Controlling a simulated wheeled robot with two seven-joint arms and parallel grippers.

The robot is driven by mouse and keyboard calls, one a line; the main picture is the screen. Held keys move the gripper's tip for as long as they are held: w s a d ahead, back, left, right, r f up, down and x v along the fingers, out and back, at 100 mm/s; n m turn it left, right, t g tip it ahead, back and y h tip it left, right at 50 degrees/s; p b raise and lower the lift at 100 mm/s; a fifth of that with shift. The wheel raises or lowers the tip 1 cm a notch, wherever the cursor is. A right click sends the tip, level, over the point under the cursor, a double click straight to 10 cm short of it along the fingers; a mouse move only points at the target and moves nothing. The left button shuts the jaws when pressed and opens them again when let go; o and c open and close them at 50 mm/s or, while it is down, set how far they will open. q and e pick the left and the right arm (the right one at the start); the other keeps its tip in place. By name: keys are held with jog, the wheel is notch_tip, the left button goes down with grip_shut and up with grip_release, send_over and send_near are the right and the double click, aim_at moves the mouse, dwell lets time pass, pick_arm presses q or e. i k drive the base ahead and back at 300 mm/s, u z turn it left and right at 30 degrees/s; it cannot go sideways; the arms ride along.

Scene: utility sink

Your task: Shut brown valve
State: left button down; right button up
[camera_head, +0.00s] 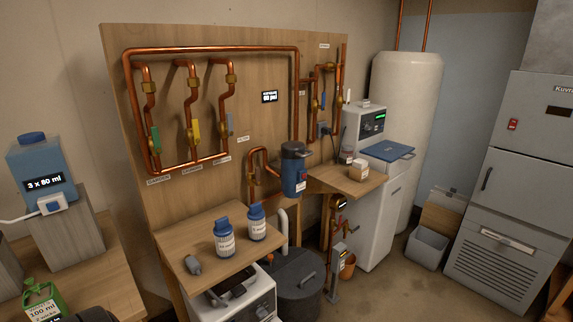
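No handle is clearly brown in the head view. Three valves sit on copper pipes on the wooden board: a green-handled valve (155,139), a yellow-handled valve (195,131) and a grey-handled valve (230,124). Their handles point roughly down along the pipes. Another valve (323,99) with a small bluish handle is on the board's right part. A brass fitting (252,177) sits on a low bent pipe left of the blue canister; I cannot tell whether it has a brown handle.
A wooden shelf (195,262) with two blue-capped bottles (224,240) juts out below the board. A blue canister (294,170) stands beside the pipes. A dark lidded bin (298,285) is on the floor.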

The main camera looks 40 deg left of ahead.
aim_at(257, 181)
jog(key=i, duration=3.1)
jog(key=u, duration=2.05)
